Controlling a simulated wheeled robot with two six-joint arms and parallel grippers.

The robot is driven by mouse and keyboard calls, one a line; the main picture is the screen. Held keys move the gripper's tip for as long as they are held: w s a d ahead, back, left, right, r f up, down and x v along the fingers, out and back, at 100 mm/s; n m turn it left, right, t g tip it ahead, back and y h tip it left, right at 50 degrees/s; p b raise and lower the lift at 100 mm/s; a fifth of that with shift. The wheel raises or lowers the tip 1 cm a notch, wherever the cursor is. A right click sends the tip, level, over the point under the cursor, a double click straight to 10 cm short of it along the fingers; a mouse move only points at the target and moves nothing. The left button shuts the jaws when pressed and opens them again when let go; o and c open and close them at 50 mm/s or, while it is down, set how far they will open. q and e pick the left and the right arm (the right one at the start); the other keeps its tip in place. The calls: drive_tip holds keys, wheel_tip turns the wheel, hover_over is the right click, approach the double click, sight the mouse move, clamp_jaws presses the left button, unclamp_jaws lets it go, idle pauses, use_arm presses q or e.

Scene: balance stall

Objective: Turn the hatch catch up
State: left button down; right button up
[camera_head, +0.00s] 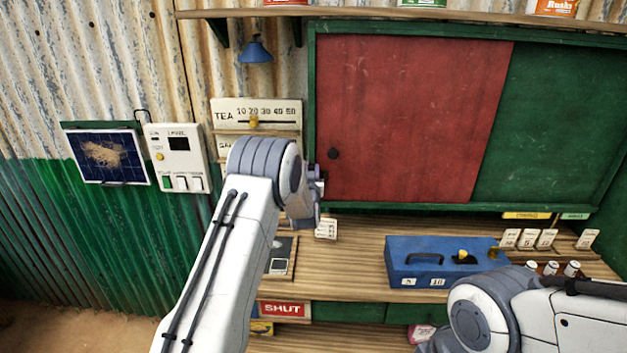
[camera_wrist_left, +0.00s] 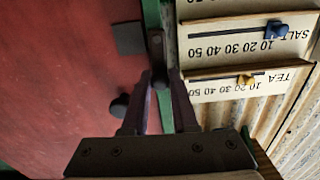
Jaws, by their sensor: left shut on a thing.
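The red hatch panel (camera_head: 410,115) stands at the left of its green frame (camera_head: 312,100), with a small black knob (camera_head: 333,153). In the left wrist view, which is upside down, a narrow dark catch (camera_wrist_left: 157,45) lies along the green frame edge beside the red panel (camera_wrist_left: 60,70). My left gripper (camera_wrist_left: 161,82) is shut on the catch's dark knob, a finger on each side. In the head view my left gripper (camera_head: 317,183) is at the hatch's lower left edge, and it and the arm hide the catch. My right gripper is out of view.
A TEA slider board (camera_head: 285,107) is left of the hatch, close to my left arm. A blue box (camera_head: 440,262), price cards and small jars stand on the wooden counter (camera_head: 350,260). A white switch panel (camera_head: 178,150) hangs at left. My right arm is at lower right.

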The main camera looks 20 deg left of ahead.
use_arm(q)
drive_tip(key=shift+f, duration=0.15)
drive_tip(key=shift+a+n, duration=0.1)
drive_tip(key=shift+n, duration=0.2)
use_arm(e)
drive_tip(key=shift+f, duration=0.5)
use_arm(q)
drive_tip(key=c, duration=0.7)
unclamp_jaws()
drive_tip(key=b+v, duration=0.4)
drive_tip(key=v, duration=0.6)
drive_tip(key=shift+s, duration=0.3)
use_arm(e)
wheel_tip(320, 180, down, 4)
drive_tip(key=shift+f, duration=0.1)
